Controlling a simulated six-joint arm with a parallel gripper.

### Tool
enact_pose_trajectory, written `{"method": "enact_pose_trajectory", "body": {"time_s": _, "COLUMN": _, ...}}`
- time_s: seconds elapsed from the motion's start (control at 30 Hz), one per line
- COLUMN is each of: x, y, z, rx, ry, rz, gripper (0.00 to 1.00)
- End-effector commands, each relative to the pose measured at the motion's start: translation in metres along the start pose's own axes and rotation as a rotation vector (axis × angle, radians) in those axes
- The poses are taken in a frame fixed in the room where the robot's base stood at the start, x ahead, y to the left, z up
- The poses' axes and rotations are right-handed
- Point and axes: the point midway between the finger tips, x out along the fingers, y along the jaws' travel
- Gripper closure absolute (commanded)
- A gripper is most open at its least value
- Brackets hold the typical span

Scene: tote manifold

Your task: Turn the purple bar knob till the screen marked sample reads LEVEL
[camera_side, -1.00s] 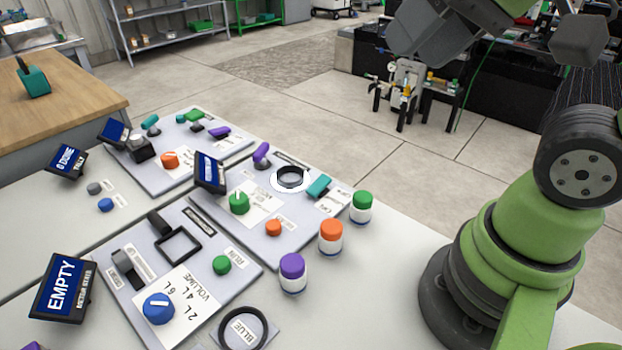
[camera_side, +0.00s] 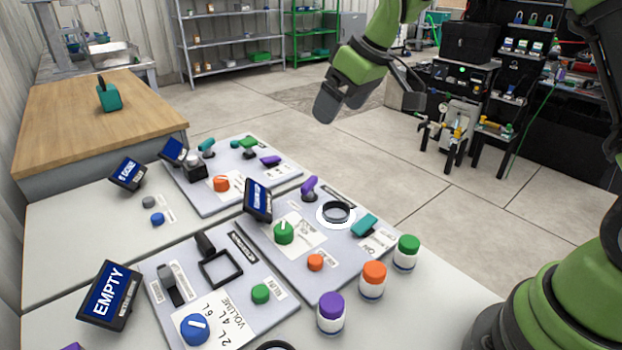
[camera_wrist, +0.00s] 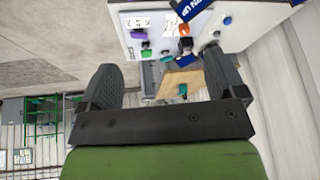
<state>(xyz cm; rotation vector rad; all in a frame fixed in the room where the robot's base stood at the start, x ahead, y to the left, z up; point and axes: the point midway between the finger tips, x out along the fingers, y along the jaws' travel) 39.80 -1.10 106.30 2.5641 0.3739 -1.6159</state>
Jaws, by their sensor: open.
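A purple bar-shaped knob (camera_side: 270,161) lies on the back panel (camera_side: 235,200); a purple bar also shows in the wrist view (camera_wrist: 138,34). Another purple lever (camera_side: 309,187) stands tilted on the middle panel (camera_side: 345,255). I cannot tell which screen is marked sample: the back panel's screen (camera_side: 173,151) and the middle panel's screen (camera_side: 258,201) are angled and unreadable. My gripper (camera_side: 370,106) is raised above and behind the panels, well away from the knobs. In the wrist view its two fingers (camera_wrist: 165,80) are wide apart with nothing held between them.
Purple (camera_side: 331,313), orange (camera_side: 373,280) and green (camera_side: 406,252) capped jars line the right edge.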

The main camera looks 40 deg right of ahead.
Motion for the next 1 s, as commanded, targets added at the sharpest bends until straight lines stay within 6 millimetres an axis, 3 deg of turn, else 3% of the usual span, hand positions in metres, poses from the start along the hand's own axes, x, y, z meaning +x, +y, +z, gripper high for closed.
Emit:
{"method": "enact_pose_trajectory", "body": {"time_s": 0.03, "x": 0.025, "y": 0.009, "z": -0.001, "rx": -0.030, "ry": -0.021, "rz": -0.007, "gripper": 0.11}}
{"method": "enact_pose_trajectory", "body": {"time_s": 0.1, "x": 0.052, "y": 0.020, "z": -0.002, "rx": -0.079, "ry": -0.036, "rz": -0.012, "gripper": 0.11}}
{"method": "enact_pose_trajectory", "body": {"time_s": 0.23, "x": 0.090, "y": 0.033, "z": 0.001, "rx": -0.149, "ry": -0.055, "rz": -0.020, "gripper": 0.11}}
{"method": "enact_pose_trajectory", "body": {"time_s": 0.57, "x": 0.129, "y": 0.040, "z": 0.006, "rx": -0.197, "ry": -0.067, "rz": -0.027, "gripper": 0.11}}
{"method": "enact_pose_trajectory", "body": {"time_s": 1.0, "x": 0.200, "y": 0.039, "z": 0.011, "rx": -0.194, "ry": -0.067, "rz": -0.025, "gripper": 0.11}}
